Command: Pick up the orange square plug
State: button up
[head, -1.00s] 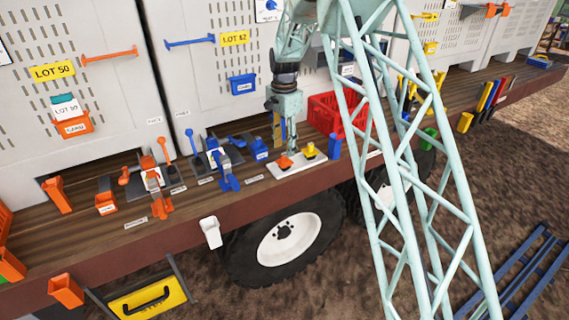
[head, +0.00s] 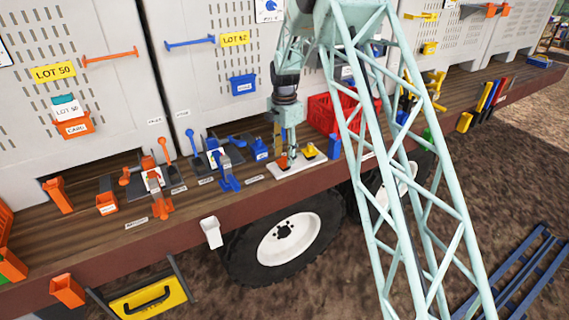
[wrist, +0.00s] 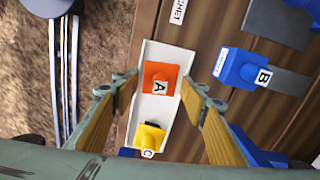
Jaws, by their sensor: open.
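The orange square plug (wrist: 160,77), labelled A, sits on a white tray (wrist: 149,112). In the head view the orange plug (head: 283,162) is at the tray's left end, partly by my gripper (head: 292,152). In the wrist view my gripper (wrist: 159,92) is open, with one yellow-brown finger on each side of the tray and the orange plug between their lines. The fingers look apart from the plug; their height above it is hard to tell. A yellow plug (wrist: 149,139), labelled C, sits beside the orange one on the same tray.
A blue block labelled B (wrist: 243,69) stands on the deck near the tray. A blue post (head: 334,146) and a red crate (head: 322,113) are right of and behind the tray. The deck's front edge is close to the tray.

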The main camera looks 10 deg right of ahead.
aim_at(285, 154)
jog(key=shift+f, duration=1.6)
jog(key=shift+c, duration=0.5)
jog(key=c, duration=0.5)
